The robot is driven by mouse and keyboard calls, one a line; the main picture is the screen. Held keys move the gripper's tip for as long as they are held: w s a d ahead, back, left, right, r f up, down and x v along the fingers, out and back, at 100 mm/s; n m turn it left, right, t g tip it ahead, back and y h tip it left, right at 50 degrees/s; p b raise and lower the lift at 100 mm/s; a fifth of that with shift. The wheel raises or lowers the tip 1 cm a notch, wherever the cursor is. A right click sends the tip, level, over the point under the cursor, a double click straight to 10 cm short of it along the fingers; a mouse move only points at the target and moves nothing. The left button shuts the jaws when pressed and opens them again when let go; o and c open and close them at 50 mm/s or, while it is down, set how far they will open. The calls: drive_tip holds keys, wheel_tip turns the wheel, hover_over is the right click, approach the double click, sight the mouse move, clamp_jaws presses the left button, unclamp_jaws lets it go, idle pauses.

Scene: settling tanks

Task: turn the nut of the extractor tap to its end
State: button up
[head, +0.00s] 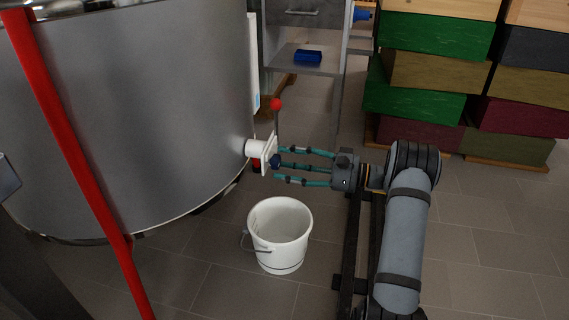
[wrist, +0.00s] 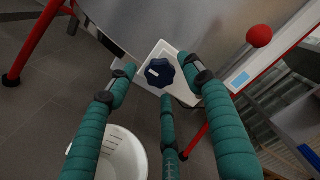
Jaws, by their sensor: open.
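The extractor tap (head: 256,148) is a white fitting with a square plate on the side of the large steel drum; its plate (wrist: 182,90) also shows in the wrist view. The dark blue lobed nut (wrist: 161,73) with a white mark sits on the plate's face. In the head view the nut (head: 276,161) is partly hidden by my fingers. My gripper (head: 279,165) has three teal fingers, open and pointing at the tap. In the wrist view my gripper (wrist: 160,84) has its fingertips spread left, right and below the nut. I cannot tell whether any touches it.
A white bucket (head: 280,232) stands on the tiled floor below the tap. A red ball (head: 276,104) on a thin rod rises above the tap. The steel drum (head: 140,110) has red legs. Coloured stacked boxes (head: 430,70) and a shelf unit (head: 300,62) stand behind.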

drive_tip(key=v, duration=1.1)
drive_tip(key=x, duration=1.2)
